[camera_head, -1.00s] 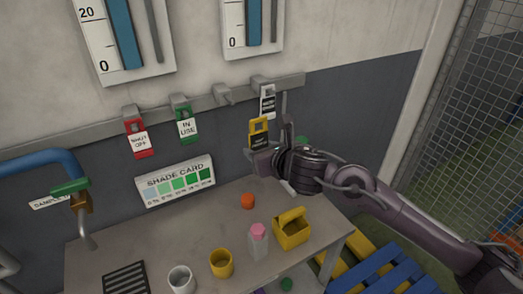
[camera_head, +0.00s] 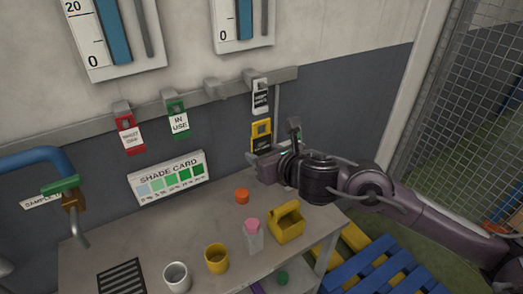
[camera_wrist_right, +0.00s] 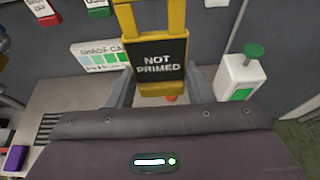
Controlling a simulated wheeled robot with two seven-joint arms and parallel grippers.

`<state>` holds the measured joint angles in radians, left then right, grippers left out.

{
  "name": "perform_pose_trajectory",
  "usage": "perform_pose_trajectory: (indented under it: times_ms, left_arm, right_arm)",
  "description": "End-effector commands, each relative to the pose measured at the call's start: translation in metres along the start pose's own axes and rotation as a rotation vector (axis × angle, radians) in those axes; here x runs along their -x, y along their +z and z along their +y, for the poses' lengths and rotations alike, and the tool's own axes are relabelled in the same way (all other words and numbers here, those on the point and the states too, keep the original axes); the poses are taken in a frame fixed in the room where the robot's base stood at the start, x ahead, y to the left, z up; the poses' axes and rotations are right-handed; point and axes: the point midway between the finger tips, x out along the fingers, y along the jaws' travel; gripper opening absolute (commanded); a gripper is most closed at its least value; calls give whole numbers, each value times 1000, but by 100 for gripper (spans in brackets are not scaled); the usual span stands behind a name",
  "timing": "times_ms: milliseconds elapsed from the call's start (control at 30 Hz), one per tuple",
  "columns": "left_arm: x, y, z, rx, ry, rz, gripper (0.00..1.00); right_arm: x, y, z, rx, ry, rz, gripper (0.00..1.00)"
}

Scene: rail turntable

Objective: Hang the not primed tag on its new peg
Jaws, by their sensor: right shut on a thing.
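The yellow not primed tag (camera_head: 261,131) has a black label that reads NOT PRIMED in the right wrist view (camera_wrist_right: 157,62). My right gripper (camera_head: 258,156) is shut on its lower end and holds it upright in front of the wall, below the peg rail (camera_head: 193,101). An empty peg (camera_head: 214,88) is on the rail, up and left of the tag. A black and white tag (camera_head: 260,98) hangs from the right-hand peg, just above the yellow tag. I cannot tell how far the yellow tag is from the wall. My left gripper is not in view.
A red tag (camera_head: 129,134) and a green IN USE tag (camera_head: 178,119) hang further left. A shade card (camera_head: 168,178) is below them. The bench (camera_head: 130,240) holds a yellow holder (camera_head: 286,224), a pink-capped bottle (camera_head: 253,237) and cups. A green-topped white dispenser (camera_wrist_right: 239,78) stands right.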

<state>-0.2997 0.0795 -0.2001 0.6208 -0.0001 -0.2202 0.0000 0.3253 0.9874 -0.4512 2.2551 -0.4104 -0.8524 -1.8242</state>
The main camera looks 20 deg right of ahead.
Motion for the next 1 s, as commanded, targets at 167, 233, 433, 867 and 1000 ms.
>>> perform_pose_trajectory:
  times_ms: [167, 233, 433, 867, 1000]
  left_arm:
    - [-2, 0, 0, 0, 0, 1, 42]
    - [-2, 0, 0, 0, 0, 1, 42]
    - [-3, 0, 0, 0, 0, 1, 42]
    - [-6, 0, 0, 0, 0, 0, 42]
    - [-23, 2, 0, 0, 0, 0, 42]
  right_arm:
    - [9, -4, -1, 1, -1, 0, 25]
    - [12, -5, -1, 1, -2, 1, 25]
    - [20, -8, -1, 1, -1, 0, 25]
    - [21, -8, 1, -3, -1, -1, 25]
    - [14, -13, 5, -14, -10, -5, 25]
